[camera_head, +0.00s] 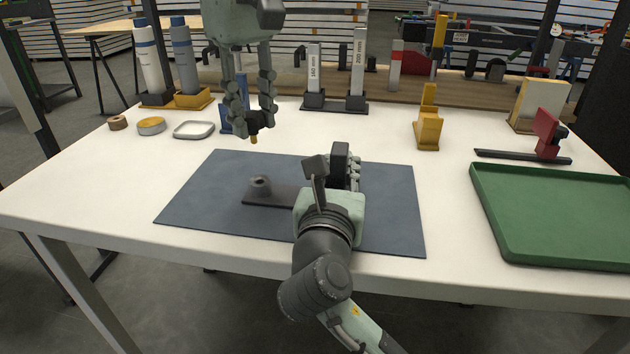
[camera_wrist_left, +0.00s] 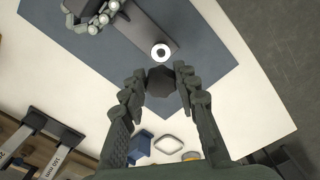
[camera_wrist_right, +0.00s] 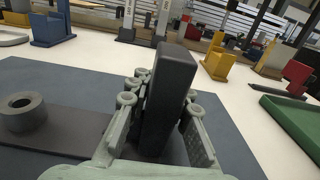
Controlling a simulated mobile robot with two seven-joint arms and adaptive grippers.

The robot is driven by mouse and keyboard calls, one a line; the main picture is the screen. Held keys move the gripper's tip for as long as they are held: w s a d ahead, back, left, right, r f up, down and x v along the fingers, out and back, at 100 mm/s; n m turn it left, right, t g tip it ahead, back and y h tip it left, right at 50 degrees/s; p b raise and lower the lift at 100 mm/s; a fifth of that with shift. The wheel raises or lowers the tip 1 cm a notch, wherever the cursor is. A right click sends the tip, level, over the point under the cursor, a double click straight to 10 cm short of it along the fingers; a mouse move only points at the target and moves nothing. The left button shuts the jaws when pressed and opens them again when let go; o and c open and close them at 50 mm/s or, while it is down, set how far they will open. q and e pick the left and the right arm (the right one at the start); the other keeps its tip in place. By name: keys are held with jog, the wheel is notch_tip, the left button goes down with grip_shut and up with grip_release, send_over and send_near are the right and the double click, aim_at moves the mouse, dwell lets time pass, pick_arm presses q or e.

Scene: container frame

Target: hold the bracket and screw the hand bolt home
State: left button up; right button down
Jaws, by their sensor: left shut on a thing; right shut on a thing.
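The dark bracket lies on the blue-grey mat, with its flat base (camera_head: 268,198) pointing left and a round boss with a hole (camera_head: 260,185) near its left end. My right gripper (camera_head: 340,172) is shut on the bracket's upright block (camera_wrist_right: 170,95). The hand bolt has a black knob (camera_head: 256,122) and a brass-coloured tip. My left gripper (camera_head: 252,115) is shut on the knob and holds the bolt above the mat, tip down, apart from the boss. In the left wrist view the knob (camera_wrist_left: 161,82) sits between the fingertips, close beside the boss in the picture.
A green tray (camera_head: 490,220) is at the right. A yellow holder (camera_head: 428,130) and a red stop on a dark rail (camera_head: 546,135) stand behind. A tape roll (camera_head: 118,123), a round tin (camera_head: 151,126) and a white dish (camera_head: 193,130) are at the left. The mat (camera_head: 210,190) is otherwise clear.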

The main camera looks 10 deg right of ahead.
pick_arm(q)
jog(key=shift+f, duration=0.15)
send_over(263, 194)
jog(key=w, duration=0.1)
jog(key=shift+f, duration=2.35)
jog(key=shift+a+f, duration=0.1)
jog(key=shift+f, duration=0.8)
jog(key=shift+f, duration=0.55)
